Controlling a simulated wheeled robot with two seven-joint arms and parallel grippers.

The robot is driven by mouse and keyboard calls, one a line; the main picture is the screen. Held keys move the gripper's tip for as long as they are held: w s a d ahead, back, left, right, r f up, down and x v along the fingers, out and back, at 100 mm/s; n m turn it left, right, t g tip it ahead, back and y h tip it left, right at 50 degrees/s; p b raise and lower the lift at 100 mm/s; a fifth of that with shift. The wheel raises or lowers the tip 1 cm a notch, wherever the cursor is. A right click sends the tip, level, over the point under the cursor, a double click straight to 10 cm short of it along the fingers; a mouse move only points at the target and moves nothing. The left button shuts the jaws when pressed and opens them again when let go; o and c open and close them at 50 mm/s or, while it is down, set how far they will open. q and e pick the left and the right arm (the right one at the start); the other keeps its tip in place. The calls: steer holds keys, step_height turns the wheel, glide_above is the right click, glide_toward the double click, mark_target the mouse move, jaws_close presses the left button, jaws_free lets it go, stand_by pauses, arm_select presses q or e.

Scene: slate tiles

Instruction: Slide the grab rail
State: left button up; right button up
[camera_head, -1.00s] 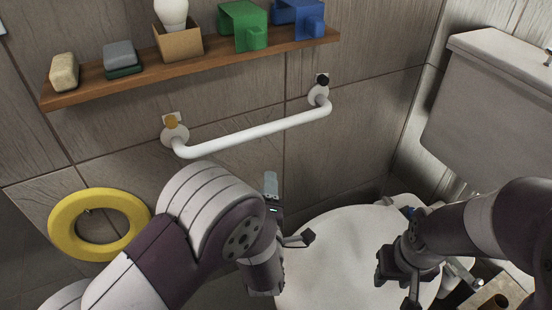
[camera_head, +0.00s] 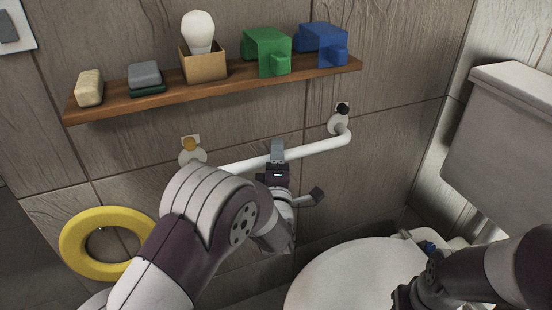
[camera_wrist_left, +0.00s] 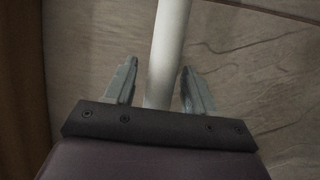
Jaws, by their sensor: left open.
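In the left wrist view the rail (camera_wrist_left: 167,50) runs lengthwise between the two open fingers (camera_wrist_left: 153,88), with a gap on each side. My right gripper (camera_head: 405,297) is at the bottom edge over the toilet, mostly cut off, so its jaws cannot be judged.
The wooden shelf (camera_head: 215,92) above holds a soap bar, a sponge, a bulb in a box, and green and blue blocks. A yellow ring (camera_head: 85,257) hangs on the wall at left. The toilet lid (camera_head: 345,275) and cistern (camera_head: 500,140) are at right.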

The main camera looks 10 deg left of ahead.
arm_select(q)
jaws_close()
steer(key=shift+r, duration=0.7)
jaws_free()
steer(key=shift+s, duration=0.15)
steer(key=p+v, duration=0.2)
steer(key=v, duration=1)
steer(key=shift+s+f, duration=0.2)
